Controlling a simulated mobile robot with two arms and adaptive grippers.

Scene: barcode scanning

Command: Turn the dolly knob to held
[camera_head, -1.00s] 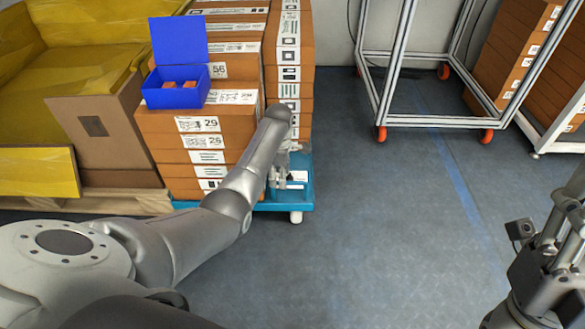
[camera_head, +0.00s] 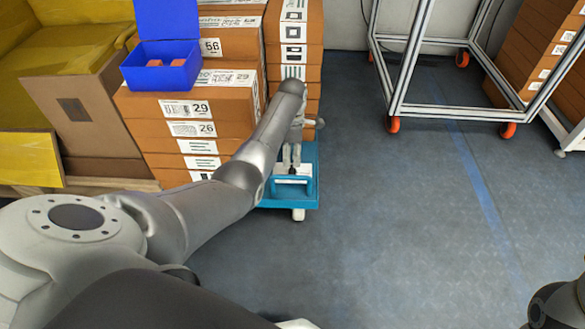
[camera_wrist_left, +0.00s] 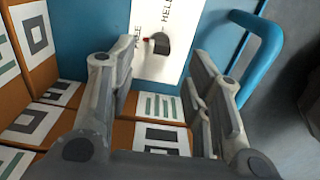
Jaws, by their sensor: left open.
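The blue dolly (camera_head: 307,203) stands under the stacked boxes in the head view. Its knob (camera_wrist_left: 158,46) is a small dark knob with a red mark, on a white plate (camera_wrist_left: 177,19) lettered FREE and HELD in the left wrist view. The red mark points left, toward the FREE lettering. My left gripper (camera_head: 291,163) is over the dolly's front corner. In the left wrist view its fingers (camera_wrist_left: 165,58) are open, on either side of the knob's plate, with nothing between them. The knob is too small to make out in the head view.
Brown labelled boxes (camera_head: 218,106) are stacked close beside my left gripper, with an open blue bin (camera_head: 162,77) on top. A blue handle (camera_wrist_left: 262,45) rises at the dolly's edge. A wheeled metal frame (camera_head: 450,112) stands back right. The middle floor is clear.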

